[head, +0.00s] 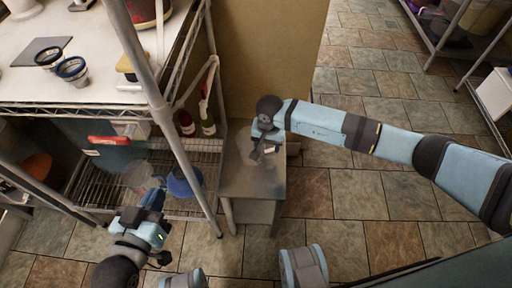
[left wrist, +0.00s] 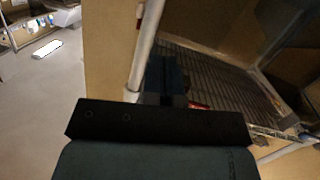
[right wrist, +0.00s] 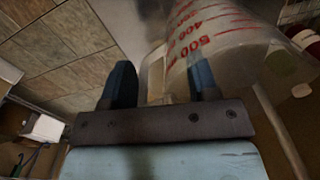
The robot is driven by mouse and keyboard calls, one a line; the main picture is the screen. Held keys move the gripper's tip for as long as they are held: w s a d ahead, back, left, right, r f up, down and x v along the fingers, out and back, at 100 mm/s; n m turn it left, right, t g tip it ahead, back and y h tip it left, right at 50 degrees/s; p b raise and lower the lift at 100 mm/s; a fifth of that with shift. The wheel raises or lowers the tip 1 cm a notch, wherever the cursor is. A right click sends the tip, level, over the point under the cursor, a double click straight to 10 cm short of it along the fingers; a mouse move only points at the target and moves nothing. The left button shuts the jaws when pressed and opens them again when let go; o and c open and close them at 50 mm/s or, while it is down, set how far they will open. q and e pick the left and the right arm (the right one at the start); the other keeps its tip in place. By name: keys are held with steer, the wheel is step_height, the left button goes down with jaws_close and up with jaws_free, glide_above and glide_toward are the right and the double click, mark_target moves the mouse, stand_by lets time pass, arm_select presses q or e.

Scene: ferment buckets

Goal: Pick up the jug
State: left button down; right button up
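The jug (right wrist: 225,35) is clear plastic with red volume marks. It fills the upper right of the right wrist view, very close to my fingers. My right gripper (right wrist: 160,85) is open; its right finger overlaps the jug's outline, and a pale strip shows between the fingers. I cannot tell whether they touch the jug. In the head view my right gripper (head: 258,152) is low over a small metal stand (head: 248,184), where the clear jug is hard to make out. My left gripper (head: 155,196) is by the wire shelf; its fingers (left wrist: 165,75) look closed together and empty.
The wire rack (head: 112,170) with its grey post stands left of the stand, a white worktop above. Bottles (head: 207,122) and a blue object (head: 184,182) are on the lower shelf. A tan panel (head: 268,45) rises behind the stand. Tiled floor (head: 335,205) is open to the right.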

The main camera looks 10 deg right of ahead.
jaws_close()
steer(key=shift+r, duration=0.15)
